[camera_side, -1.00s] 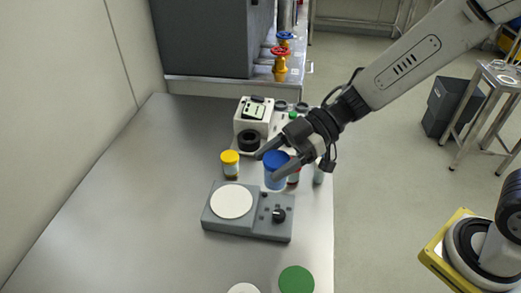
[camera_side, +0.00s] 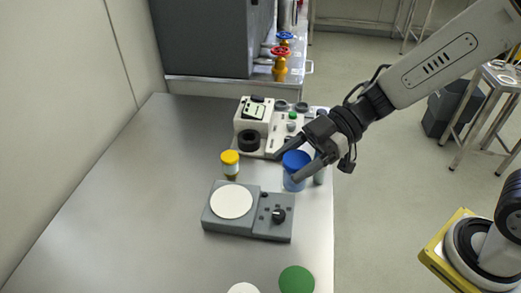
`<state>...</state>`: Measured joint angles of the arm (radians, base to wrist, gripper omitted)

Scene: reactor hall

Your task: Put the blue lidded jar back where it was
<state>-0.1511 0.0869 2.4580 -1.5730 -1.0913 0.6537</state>
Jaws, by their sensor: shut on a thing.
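The blue lidded jar (camera_side: 294,172) is held upright at the right side of the steel table, behind the grey device with a round white plate (camera_side: 233,201). My gripper (camera_side: 289,166) is shut on the jar, with a dark finger on either side near its lid. I cannot tell whether the jar's base touches the table. The round white plate is bare.
A yellow-lidded jar (camera_side: 230,163) stands to the left. A white instrument (camera_side: 254,122) stands behind. A small greenish container (camera_side: 319,175) is close on the right, near the table edge. A green disc (camera_side: 296,280) and a white disc (camera_side: 243,289) lie in front. The table's left is clear.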

